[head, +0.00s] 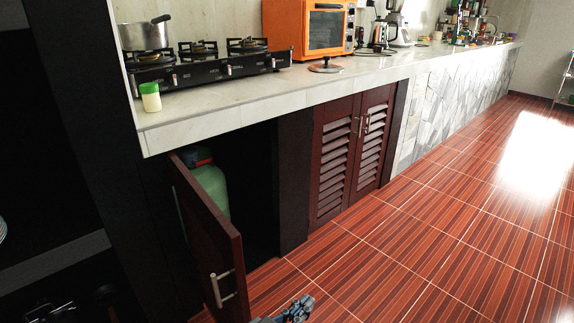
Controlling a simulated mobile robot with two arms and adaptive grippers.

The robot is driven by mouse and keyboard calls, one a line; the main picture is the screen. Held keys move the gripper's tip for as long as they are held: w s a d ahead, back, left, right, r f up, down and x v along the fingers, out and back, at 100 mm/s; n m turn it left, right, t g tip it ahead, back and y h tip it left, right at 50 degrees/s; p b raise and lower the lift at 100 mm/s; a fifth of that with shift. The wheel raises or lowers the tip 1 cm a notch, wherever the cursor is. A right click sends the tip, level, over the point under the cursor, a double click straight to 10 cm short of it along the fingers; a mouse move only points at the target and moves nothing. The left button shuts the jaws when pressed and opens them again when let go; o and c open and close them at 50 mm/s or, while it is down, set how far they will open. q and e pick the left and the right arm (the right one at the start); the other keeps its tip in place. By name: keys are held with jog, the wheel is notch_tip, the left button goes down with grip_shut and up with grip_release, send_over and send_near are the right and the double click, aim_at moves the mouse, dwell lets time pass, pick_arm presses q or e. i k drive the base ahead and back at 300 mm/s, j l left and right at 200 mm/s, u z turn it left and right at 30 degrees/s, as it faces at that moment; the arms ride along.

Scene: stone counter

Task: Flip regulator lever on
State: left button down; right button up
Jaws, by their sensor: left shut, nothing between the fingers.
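A green gas cylinder (211,190) stands inside the open lower cabinet at the left, partly hidden behind the open dark red door (213,240). On its top sits the regulator (197,156), which shows as a small red and dark shape in shadow. Its lever is too small and dark to tell. My left gripper (298,309) shows at the bottom edge, shut and empty, over the floor to the right of the open door. It is well below and apart from the cylinder. My right gripper is not in view.
The open door has a metal handle (222,287) and juts out toward me. A stone counter (225,104) overhangs the cabinet, with a gas stove (210,68) and orange oven (318,30) on it. A closed louvered cabinet (350,155) stands to the right. The tiled floor (430,240) is clear.

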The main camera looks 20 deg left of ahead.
aim_at(204, 161)
jog(key=i+l+z, duration=0.1)
jog(key=z, duration=0.25)
jog(key=i+z, duration=0.4)
jog(key=i+u, duration=0.35)
jog(key=i+l+u, duration=0.3)
jog(key=i, duration=0.15)
jog(key=i+j+u, duration=0.1)
jog(key=i+u, duration=0.15)
jog(key=u, duration=0.2)
jog(key=i+u, duration=0.25)
jog(key=u, duration=0.15)
jog(key=i+u, duration=0.25)
jog(key=u, duration=0.2)
